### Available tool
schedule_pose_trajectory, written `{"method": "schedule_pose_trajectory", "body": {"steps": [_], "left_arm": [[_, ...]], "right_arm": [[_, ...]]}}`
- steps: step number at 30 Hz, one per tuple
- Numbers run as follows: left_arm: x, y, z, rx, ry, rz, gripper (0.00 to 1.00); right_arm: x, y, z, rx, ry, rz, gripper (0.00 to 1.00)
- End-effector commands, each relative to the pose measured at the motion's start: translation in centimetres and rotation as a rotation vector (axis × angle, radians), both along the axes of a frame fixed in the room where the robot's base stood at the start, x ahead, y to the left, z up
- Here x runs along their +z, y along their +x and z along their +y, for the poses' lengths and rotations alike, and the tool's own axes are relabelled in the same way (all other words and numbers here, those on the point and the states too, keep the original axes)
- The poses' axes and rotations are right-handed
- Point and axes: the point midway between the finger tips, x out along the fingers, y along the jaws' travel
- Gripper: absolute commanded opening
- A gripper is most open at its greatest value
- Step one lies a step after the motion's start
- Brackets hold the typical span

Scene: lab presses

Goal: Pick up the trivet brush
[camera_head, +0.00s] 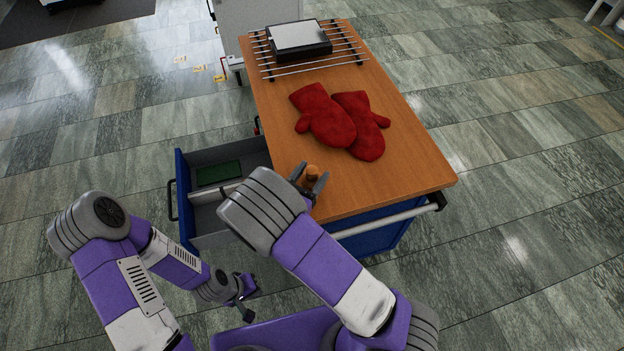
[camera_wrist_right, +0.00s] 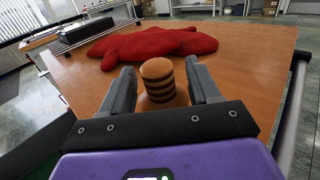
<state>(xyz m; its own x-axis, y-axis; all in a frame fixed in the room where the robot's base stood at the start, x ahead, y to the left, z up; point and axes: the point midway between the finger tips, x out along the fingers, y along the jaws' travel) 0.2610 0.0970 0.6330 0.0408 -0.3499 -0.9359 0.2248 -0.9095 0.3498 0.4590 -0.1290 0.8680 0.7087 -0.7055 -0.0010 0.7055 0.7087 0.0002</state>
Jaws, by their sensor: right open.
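The trivet brush is most likely the upright wooden piece with dark bands (camera_wrist_right: 158,80) on the table, seen in the right wrist view; its bristles are not visible. In the head view its round brown top (camera_head: 312,173) shows near the table's front left corner. My right gripper (camera_head: 310,186) is open, with one finger on each side of this piece; in the right wrist view (camera_wrist_right: 160,85) I cannot tell whether the fingers touch it. My left gripper (camera_head: 246,305) hangs low over the floor, away from the table, and its jaws are too small to read.
Red oven mitts (camera_head: 337,121) lie mid-table (camera_head: 408,150). A metal rack (camera_head: 262,62) with a dark, silver-topped block (camera_head: 299,39) is at the far end. An open blue drawer (camera_head: 183,200) with a green item (camera_head: 218,173) juts out left. A rail (camera_head: 395,217) runs along the front edge.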

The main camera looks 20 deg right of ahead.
Motion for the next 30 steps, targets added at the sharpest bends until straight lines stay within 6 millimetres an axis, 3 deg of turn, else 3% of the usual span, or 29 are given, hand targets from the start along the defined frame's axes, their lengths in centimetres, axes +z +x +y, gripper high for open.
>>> {"method": "schedule_pose_trajectory", "body": {"steps": [9,20,26,30], "left_arm": [[-0.1,0.0,0.0,0.000,0.000,0.000,0.00],[-0.1,0.0,0.0,0.000,0.000,0.000,0.00],[-0.1,0.0,0.0,0.000,0.000,0.000,0.00],[0.4,0.0,0.0,0.000,0.000,0.000,0.00]], "right_arm": [[0.0,0.4,-0.4,0.001,-0.001,-0.001,0.60],[0.0,0.4,-0.4,0.001,0.000,0.000,0.05],[0.1,0.4,-0.4,0.001,-0.001,-0.001,0.04],[1.2,0.4,-0.3,0.001,0.001,-0.002,0.04]]}}
